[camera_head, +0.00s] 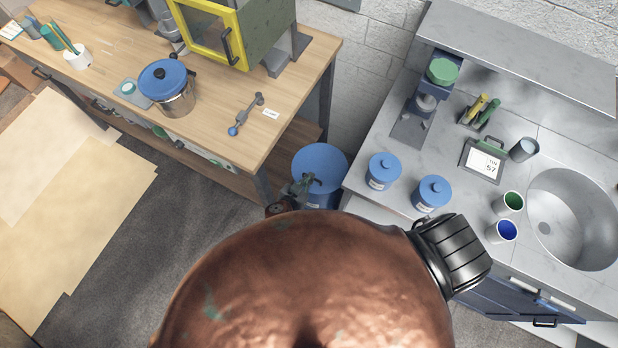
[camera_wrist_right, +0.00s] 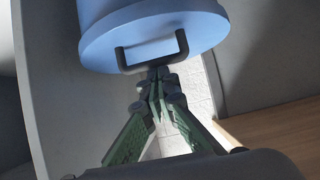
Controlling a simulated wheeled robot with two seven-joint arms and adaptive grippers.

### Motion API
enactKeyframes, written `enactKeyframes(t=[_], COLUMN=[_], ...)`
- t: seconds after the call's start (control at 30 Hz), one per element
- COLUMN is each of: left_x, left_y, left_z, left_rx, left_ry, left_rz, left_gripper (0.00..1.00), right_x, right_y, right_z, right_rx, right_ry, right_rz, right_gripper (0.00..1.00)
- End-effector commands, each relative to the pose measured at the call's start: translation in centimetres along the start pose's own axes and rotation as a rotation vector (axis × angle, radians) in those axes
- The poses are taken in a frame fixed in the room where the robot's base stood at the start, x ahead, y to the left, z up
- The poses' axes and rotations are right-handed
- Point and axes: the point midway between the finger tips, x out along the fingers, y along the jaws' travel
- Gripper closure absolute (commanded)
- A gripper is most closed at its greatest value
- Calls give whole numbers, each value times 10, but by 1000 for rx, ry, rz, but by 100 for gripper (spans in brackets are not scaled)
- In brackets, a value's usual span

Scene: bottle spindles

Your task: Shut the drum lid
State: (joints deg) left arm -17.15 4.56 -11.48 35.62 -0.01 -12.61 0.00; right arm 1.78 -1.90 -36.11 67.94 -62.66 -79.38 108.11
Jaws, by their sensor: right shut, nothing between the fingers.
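The drum (camera_head: 322,199) is blue and stands on the floor between the wooden bench and the grey counter. Its round blue lid (camera_head: 320,160) is on the side facing the head camera; I cannot tell whether a gap is left under it. In the right wrist view the blue lid (camera_wrist_right: 205,32) fills the top, with a dark U-shaped handle (camera_wrist_right: 184,45) at its edge. My right gripper (camera_head: 307,184) is at the near edge of the lid, shut and empty. My left gripper is out of view.
The wooden bench (camera_head: 215,130) with a blue-lidded pot (camera_head: 178,103) is left of the drum. The grey counter (camera_head: 400,210) with two blue canisters (camera_head: 383,172) is close on its right. A grey block wall (camera_head: 365,75) stands behind.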

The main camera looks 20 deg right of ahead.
Motion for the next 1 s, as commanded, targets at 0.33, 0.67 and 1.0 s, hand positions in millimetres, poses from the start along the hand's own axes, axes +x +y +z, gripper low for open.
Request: enactKeyframes(t=[0.33, 0.67, 1.0], left_x=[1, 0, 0], left_y=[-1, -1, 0], left_z=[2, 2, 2], left_rx=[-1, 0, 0], left_ry=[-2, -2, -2], left_rz=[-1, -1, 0], left_gripper=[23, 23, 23], right_x=[-9, -39, -51], right_y=[1, 0, 1], right_z=[-1, -61, -86], right_rx=[-3, 3, 0], right_ry=[-21, -6, -1], right_rz=[-2, -2, 0], right_gripper=[100, 100, 100])
